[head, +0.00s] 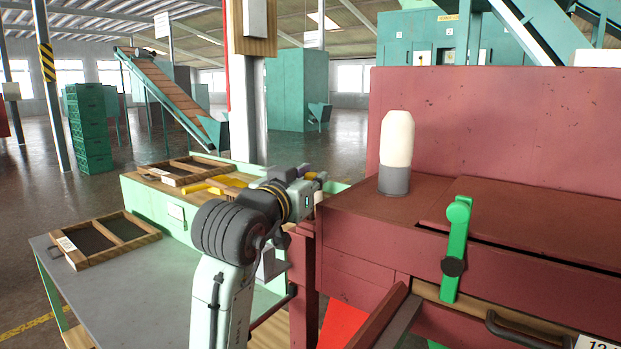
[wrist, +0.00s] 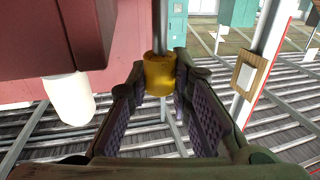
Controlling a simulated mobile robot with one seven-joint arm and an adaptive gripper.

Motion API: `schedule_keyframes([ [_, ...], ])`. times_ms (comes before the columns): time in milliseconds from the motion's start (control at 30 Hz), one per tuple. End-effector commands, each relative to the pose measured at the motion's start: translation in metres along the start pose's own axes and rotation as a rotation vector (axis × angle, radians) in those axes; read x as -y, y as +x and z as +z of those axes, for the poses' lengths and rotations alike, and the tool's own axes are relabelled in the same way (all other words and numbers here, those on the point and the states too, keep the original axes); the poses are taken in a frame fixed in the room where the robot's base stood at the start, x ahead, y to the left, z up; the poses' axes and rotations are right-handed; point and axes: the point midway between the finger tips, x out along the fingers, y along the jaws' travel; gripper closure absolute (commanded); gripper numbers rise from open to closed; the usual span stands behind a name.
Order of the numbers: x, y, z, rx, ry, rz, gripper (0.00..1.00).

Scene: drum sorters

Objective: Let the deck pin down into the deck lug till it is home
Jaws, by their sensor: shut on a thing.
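My gripper (head: 312,180) is beside the left front corner of the red machine in the head view. In the wrist view, which looks upside down, its two purple-padded fingers (wrist: 160,88) are on either side of the yellow head of the deck pin (wrist: 159,76), near their tips, shut on it. The pin's grey shank (wrist: 160,25) runs from the head to the top picture edge, so it points down in the room. Its far end is out of that view. I cannot make out the deck lug in either view, nor whether the shank is in it.
A white-domed lamp (head: 396,150) stands on the red machine (head: 480,130), right of my gripper. A green lever (head: 457,250) is on the machine's front. A green bench (head: 150,205) with wooden frames and yellow pieces lies left, behind a grey table (head: 140,290).

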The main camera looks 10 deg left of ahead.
Motion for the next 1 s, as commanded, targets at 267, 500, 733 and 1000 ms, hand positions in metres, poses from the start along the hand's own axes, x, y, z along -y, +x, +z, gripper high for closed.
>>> schedule_keyframes([
  [267,0.000,0.000,0.008,-0.001,0.000,0.000,1.00],
  [500,0.000,0.000,0.013,-0.001,0.001,0.000,1.00],
  [733,0.000,0.000,0.019,-0.001,0.001,0.000,1.00],
  [1000,0.000,0.000,0.019,-0.001,0.001,0.000,0.66],
])
